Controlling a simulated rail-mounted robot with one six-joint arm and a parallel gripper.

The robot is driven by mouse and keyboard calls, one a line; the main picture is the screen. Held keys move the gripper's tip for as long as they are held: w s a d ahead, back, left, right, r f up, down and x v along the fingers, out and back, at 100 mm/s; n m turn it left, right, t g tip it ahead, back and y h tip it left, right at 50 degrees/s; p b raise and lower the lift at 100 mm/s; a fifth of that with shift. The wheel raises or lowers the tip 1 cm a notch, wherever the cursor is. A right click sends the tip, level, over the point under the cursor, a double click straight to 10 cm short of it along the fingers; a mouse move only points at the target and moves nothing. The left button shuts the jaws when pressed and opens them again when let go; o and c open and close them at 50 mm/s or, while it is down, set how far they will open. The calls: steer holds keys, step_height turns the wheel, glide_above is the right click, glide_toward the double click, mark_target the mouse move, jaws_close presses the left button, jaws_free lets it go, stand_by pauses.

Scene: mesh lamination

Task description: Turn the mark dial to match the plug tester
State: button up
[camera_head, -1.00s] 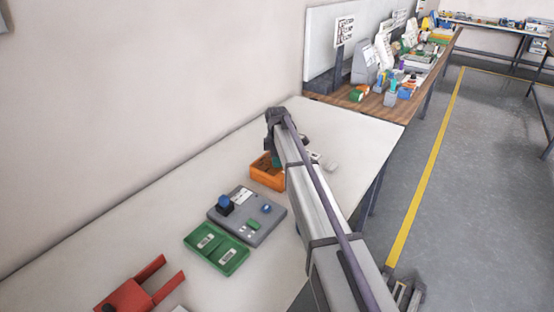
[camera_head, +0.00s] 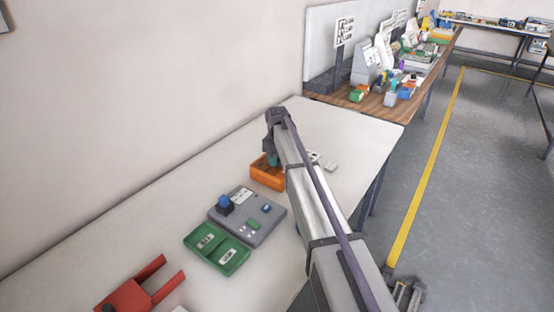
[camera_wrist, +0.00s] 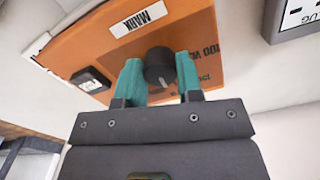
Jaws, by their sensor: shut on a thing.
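The orange mark box (camera_head: 268,178) stands on the pale table; in the wrist view its orange face (camera_wrist: 85,50) fills the upper left. That face has a white label (camera_wrist: 138,18) reading MARK. The round dark mark dial (camera_wrist: 158,66) stands on it, its light pointer line toward the lower edge of the picture. My gripper (camera_wrist: 160,72) has its teal fingers on either side of the dial, shut on it. Dark print beside the dial is partly hidden by the right finger. In the head view my gripper (camera_head: 273,160) is over the orange box.
A grey panel (camera_head: 250,232) with blue parts and a green two-compartment tray (camera_head: 240,261) lie nearer on the table. A red forked fixture (camera_head: 130,296) is at the front. A grey device edge (camera_wrist: 290,32) shows close to the orange box. The table's back left is clear.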

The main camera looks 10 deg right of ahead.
steer(key=m, duration=1.1)
steer(key=shift+m, duration=2.2)
steer(key=o, duration=0.9)
